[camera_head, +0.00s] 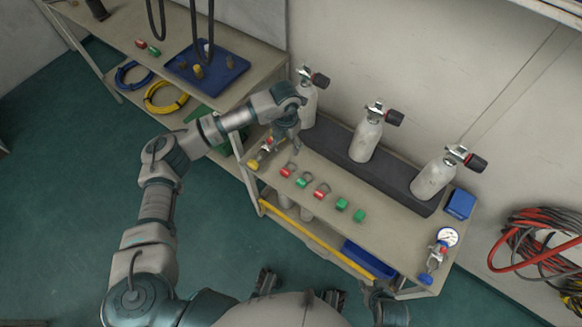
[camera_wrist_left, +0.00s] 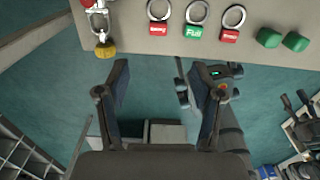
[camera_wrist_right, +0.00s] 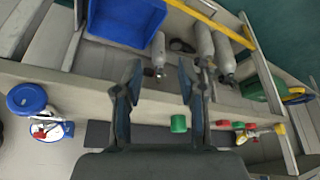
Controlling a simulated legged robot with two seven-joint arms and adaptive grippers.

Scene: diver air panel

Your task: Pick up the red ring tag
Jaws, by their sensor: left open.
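Two red ring tags lie on the cart top, one nearer my left gripper (camera_head: 287,171) and one further right (camera_head: 321,191). They also show in the left wrist view, as the left red ring tag (camera_wrist_left: 158,28) and the right red ring tag (camera_wrist_left: 229,35). A green ring tag (camera_wrist_left: 194,32) lies between them. My left gripper (camera_wrist_left: 160,68) is open and empty, over the cart's left end, apart from the tags. My right gripper (camera_wrist_right: 160,70) is open and empty near the cart's front side; in the head view its fingers are hidden.
Two green blocks (camera_head: 350,209) continue the row. A gauge (camera_head: 446,238) and blue box (camera_head: 460,203) stand at the right. Several grey cylinders (camera_head: 366,139) stand in a dark rack (camera_head: 390,172) behind. A yellow-knobbed fitting (camera_head: 257,160) lies at the left end. A blue bin (camera_head: 366,261) sits below.

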